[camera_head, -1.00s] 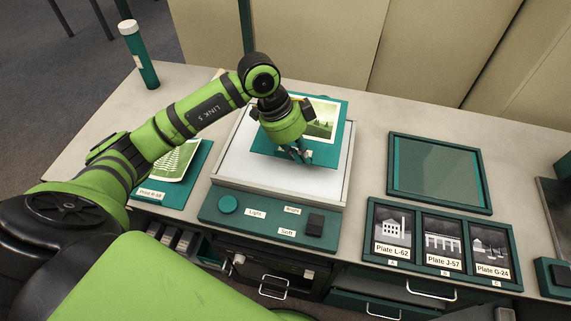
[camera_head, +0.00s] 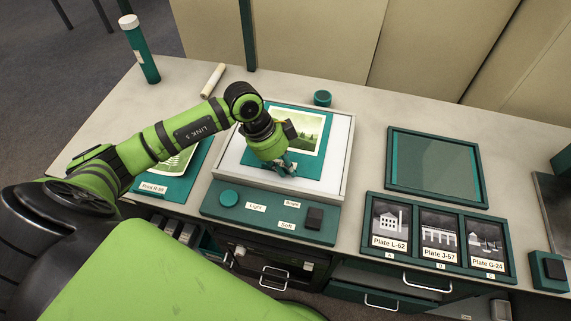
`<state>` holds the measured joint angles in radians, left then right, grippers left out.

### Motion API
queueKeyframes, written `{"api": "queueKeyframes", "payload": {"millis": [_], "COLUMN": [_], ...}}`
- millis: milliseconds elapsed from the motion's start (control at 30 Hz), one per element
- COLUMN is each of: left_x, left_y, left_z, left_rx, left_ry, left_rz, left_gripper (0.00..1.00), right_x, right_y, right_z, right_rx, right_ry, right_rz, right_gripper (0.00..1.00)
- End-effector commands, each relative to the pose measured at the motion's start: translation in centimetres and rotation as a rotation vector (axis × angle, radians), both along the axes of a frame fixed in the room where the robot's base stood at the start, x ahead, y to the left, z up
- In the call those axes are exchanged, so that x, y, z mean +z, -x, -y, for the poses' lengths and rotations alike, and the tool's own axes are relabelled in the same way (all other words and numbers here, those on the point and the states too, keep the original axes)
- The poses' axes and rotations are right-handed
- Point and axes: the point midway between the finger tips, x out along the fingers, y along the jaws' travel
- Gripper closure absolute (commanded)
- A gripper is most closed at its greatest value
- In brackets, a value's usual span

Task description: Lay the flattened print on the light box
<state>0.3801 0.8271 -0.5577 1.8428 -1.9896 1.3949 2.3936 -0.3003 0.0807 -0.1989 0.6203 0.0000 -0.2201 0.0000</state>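The flattened print (camera_head: 297,128) is a green landscape picture on a teal backing sheet (camera_head: 317,172). It is over the white top of the light box (camera_head: 338,150) and appears flat on or very close to it; any small gap cannot be judged. My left gripper (camera_head: 284,170) is at the front edge of the teal sheet, pointing down, with its fingers apparently closed on that edge. The arm hides the sheet's left part. My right gripper is not in view.
Another print (camera_head: 176,165) lies left under my arm. Framed plates (camera_head: 440,233) and an empty frame (camera_head: 435,165) lie right.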

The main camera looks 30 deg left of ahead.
Motion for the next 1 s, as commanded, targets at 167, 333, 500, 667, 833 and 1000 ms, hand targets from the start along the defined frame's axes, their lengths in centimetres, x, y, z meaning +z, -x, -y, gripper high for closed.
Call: {"api": "queueKeyframes", "payload": {"millis": [167,333,500,667,833,1000], "left_x": [0.0,0.2,1.7,4.7,8.0,10.3], "left_y": [0.0,0.0,0.0,0.4,0.8,1.1], "left_z": [0.0,0.0,-0.7,-2.0,-3.2,-4.1], "left_rx": [0.000,0.000,0.001,0.001,0.001,0.000], "left_ry": [0.000,0.000,-0.001,-0.002,-0.002,-0.001], "left_rz": [0.000,0.000,0.005,0.005,0.005,0.003], "left_gripper": [0.68,0.68,0.68,0.68,0.68,0.68], "right_x": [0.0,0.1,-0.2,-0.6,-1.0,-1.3], "right_y": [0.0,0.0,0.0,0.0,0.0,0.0], "right_z": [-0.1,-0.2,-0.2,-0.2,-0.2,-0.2], "right_rx": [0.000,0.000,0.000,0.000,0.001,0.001], "right_ry": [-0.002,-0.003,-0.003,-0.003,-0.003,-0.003], "right_rz": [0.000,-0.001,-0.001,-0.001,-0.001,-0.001], "right_gripper": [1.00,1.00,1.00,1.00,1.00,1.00]}}
